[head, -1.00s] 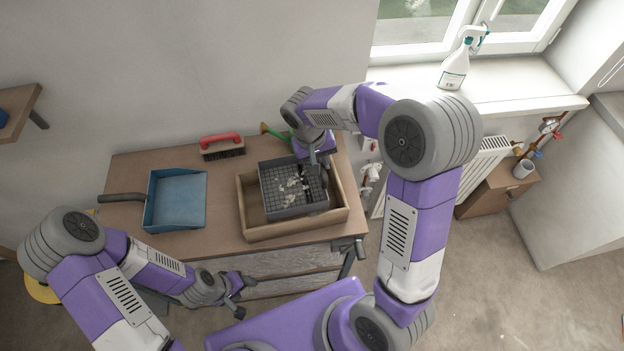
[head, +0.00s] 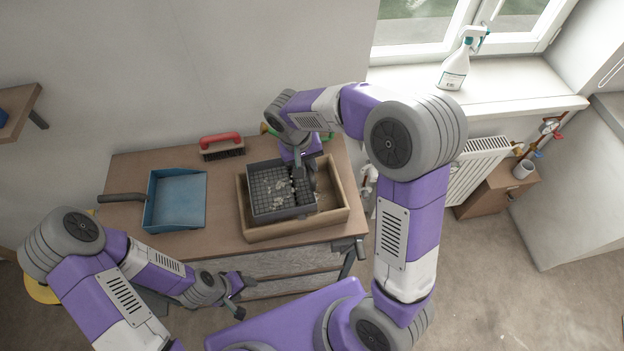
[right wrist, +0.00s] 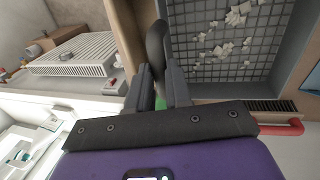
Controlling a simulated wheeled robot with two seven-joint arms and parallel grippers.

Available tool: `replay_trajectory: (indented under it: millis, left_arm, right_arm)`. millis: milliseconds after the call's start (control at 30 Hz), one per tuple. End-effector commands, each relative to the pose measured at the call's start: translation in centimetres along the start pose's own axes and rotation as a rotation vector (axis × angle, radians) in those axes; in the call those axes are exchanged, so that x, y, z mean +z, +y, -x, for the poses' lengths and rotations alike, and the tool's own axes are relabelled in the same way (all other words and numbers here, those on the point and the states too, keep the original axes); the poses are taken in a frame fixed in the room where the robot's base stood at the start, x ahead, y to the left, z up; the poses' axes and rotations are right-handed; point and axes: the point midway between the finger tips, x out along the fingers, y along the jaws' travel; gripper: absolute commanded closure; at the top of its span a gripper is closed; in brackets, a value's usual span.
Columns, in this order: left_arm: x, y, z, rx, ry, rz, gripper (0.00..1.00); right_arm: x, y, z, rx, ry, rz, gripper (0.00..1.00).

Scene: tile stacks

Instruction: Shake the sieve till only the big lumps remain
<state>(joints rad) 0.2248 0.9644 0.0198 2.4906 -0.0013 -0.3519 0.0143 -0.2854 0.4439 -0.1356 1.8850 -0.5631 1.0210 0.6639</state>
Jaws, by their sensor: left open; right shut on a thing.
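The grey sieve (head: 285,215) has a mesh floor with several pale lumps (head: 276,188) spread on it. It is in or over the wooden box (head: 343,196), toward its left side; I cannot tell whether it touches the box. My right gripper (head: 300,172) is shut on the sieve's dark handle at its right side. In the right wrist view the fingers (right wrist: 160,82) close around this handle (right wrist: 156,42), and lumps (right wrist: 236,14) lie on the mesh. My left gripper (head: 242,294) is open and empty in front of the bench. What lies under the sieve is hidden.
A blue dustpan (head: 178,200) lies left of the box on the wooden bench (head: 222,228). A red-handled brush (head: 221,147) lies at the back. A spray bottle (head: 457,66) stands on the window sill. Part of the bench front left is clear.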

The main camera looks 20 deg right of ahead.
Motion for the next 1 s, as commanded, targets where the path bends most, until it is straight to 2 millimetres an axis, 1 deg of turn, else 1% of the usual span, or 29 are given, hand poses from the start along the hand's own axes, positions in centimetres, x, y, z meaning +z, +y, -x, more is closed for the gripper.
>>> replay_trajectory:
  millis: [33,100,400,533,633,867,1000]
  left_arm:
    - [0.0,0.0,-0.1,0.000,0.000,0.000,0.43]
    - [0.0,0.0,-0.1,0.000,0.000,0.000,0.43]
    - [0.0,-0.1,-0.1,0.000,0.000,0.000,0.43]
    - [0.0,-0.1,-0.1,0.000,0.000,0.000,0.43]
    - [0.0,-0.1,-0.1,0.000,0.000,0.000,0.43]
    - [0.0,-0.1,-0.1,0.000,0.000,0.000,0.43]
    - [0.0,-0.1,-0.2,0.000,0.000,0.000,0.43]
  right_arm:
    - [-0.1,0.8,-0.1,0.000,0.004,-0.005,1.00]
    - [-0.1,1.6,-0.2,0.000,0.004,-0.005,1.00]
    - [-0.1,5.2,-0.9,-0.001,0.004,-0.006,1.00]
    - [-0.1,6.3,-1.1,0.000,0.004,-0.004,1.00]
    - [-0.1,6.7,-1.2,0.000,0.004,-0.002,1.00]
    - [-0.1,6.7,-1.2,0.000,0.004,-0.001,1.00]
    - [-0.1,6.1,-1.1,-0.001,0.005,0.001,1.00]
